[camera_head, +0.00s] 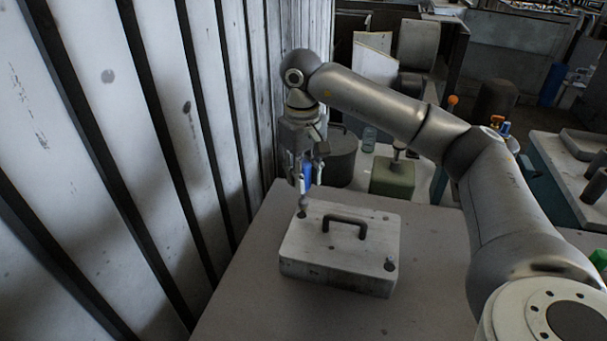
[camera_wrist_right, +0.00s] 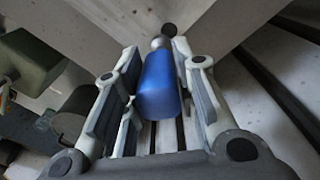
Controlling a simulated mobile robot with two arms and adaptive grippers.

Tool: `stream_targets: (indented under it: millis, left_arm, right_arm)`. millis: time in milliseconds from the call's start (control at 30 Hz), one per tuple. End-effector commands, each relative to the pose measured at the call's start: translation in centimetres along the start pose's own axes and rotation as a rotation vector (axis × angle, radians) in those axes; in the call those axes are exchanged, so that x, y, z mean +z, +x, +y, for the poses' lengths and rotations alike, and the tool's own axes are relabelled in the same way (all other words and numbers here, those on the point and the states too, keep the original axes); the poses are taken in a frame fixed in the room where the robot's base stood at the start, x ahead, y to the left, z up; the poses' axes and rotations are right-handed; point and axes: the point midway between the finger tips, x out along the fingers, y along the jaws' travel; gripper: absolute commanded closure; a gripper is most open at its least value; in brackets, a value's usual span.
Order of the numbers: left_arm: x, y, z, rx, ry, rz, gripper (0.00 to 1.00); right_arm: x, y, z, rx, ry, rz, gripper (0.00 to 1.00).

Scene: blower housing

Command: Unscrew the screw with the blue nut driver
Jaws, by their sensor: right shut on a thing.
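My right gripper (camera_head: 306,178) is above the far left corner of the white box-shaped housing (camera_head: 338,272). It is shut on the blue nut driver (camera_head: 307,172), which points down. In the right wrist view the blue handle (camera_wrist_right: 160,88) sits between the fingers of my right gripper (camera_wrist_right: 155,95). The driver's silver shaft (camera_wrist_right: 161,43) ends at a dark round spot. The driver's lower end is at or just above a dark screw spot (camera_head: 301,214) on the housing's corner; I cannot tell whether they touch. My left gripper is not in view.
The housing has a black handle (camera_head: 344,220) on top and another round screw head (camera_head: 390,263) at its near right corner. It stands on a grey table (camera_head: 236,305). A ribbed metal wall (camera_head: 150,130) rises close on the left. A green block (camera_head: 392,178) stands behind.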

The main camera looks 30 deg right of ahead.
Motion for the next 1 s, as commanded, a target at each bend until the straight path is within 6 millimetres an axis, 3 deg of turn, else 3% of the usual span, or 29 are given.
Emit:
stream_targets:
  millis: [633,1000]
  left_arm:
    - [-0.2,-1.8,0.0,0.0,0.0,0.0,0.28]
    - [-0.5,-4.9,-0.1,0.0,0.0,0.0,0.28]
  right_arm:
    - [0.0,-2.5,0.0,0.0,0.0,0.001,1.0]
    - [0.0,-6.7,0.1,0.0,0.001,0.001,1.0]
